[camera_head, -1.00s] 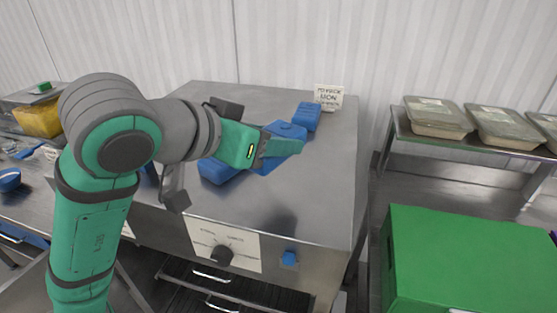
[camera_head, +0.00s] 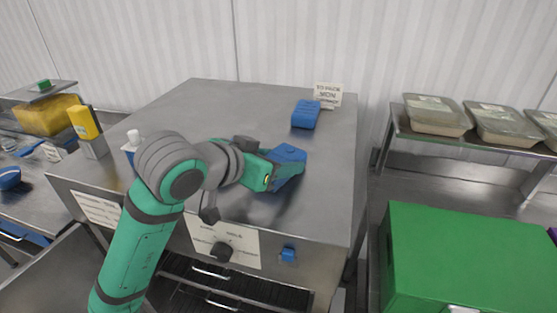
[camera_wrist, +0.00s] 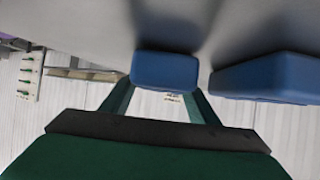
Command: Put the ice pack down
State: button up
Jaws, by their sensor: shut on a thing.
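My gripper (camera_head: 280,172) is over the right part of the steel counter top (camera_head: 215,115), shut on a blue ice pack (camera_head: 291,154). The pack shows on both sides of the fingers and is partly hidden by them. In the wrist view this held ice pack (camera_wrist: 165,70) sits between the two green fingers, close to the steel surface. I cannot tell whether it touches the surface. A second blue pack (camera_head: 306,114) lies on the counter farther back, by a small sign. In the wrist view a blue pack (camera_wrist: 270,78) shows to the right, apart from the held one.
The small white sign (camera_head: 328,95) stands at the back right corner. A yellow item in a steel holder (camera_head: 95,147) and a white-capped bottle (camera_head: 133,138) stand at the left. A green box (camera_head: 470,255) and a shelf of lidded trays (camera_head: 436,115) are at the right. The counter's back middle is clear.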

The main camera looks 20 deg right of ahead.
jog(key=shift+f, duration=0.15)
jog(key=o, duration=1.3)
jog(key=shift+r, duration=0.25)
jog(key=v, duration=1.2)
jog(key=shift+f, duration=0.1)
